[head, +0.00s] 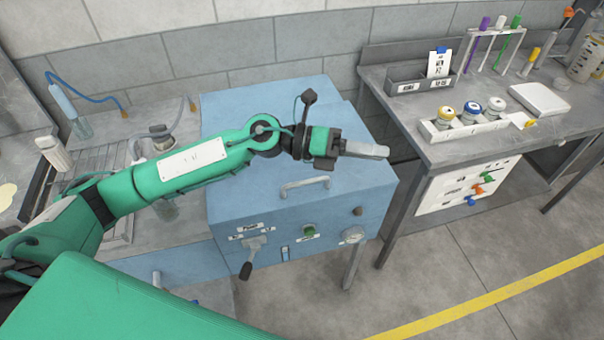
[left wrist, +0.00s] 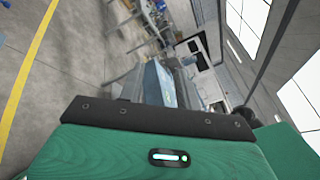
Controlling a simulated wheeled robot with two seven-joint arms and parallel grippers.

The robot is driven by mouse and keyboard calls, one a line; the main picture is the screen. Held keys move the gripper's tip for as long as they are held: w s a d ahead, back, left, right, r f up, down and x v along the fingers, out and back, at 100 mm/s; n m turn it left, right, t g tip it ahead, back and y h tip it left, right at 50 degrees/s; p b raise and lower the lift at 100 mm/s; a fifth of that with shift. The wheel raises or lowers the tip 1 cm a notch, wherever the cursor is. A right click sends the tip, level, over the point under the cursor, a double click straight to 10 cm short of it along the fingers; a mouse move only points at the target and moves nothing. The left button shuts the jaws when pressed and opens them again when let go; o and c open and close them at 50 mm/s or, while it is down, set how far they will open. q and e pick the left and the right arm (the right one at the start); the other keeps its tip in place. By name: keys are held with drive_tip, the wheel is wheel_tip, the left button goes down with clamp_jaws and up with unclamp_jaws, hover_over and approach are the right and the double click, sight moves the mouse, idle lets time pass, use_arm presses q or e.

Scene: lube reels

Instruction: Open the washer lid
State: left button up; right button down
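The washer (head: 290,235) is a blue box in the middle of the head view. Its lid (head: 345,185) lies flat and closed on top, with a grey bar handle (head: 305,187) near the front edge. My left gripper (head: 384,151) is above the right part of the lid, behind and to the right of the handle, apart from it and pointing right. Its fingers are seen side-on, so their gap does not show. The left wrist view shows the green gripper housing, with no fingers visible. My right gripper is not in view.
A grey bench (head: 420,140) on the right holds a rack of capped bottles (head: 470,127) and a scale (head: 540,99). Glassware stands on the left counter. The floor in front is clear.

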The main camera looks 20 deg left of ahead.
use_arm(q)
drive_tip(key=w+a+f+m+g+y, duration=0.1)
drive_tip(key=w+a+f+m+y, duration=0.15)
drive_tip(key=a+y, duration=0.55)
drive_tip(key=w+a+f+m+g+y, duration=0.1)
drive_tip(key=w+a+f+m+y, duration=0.25)
drive_tip(key=a, duration=0.95)
drive_tip(key=shift+n+y, duration=0.55)
drive_tip(key=shift+n, duration=0.05)
drive_tip(key=p+x, duration=0.2)
drive_tip(key=x, duration=0.5)
drive_tip(key=p+x, duration=0.3)
drive_tip(key=x, duration=0.3)
drive_tip(key=shift+s+d+f, duration=0.15)
drive_tip(key=shift+d+f, duration=0.1)
drive_tip(key=shift+f, duration=0.05)
drive_tip(key=shift+d+f, duration=0.1)
drive_tip(key=shift+f, duration=0.25)
clamp_jaws()
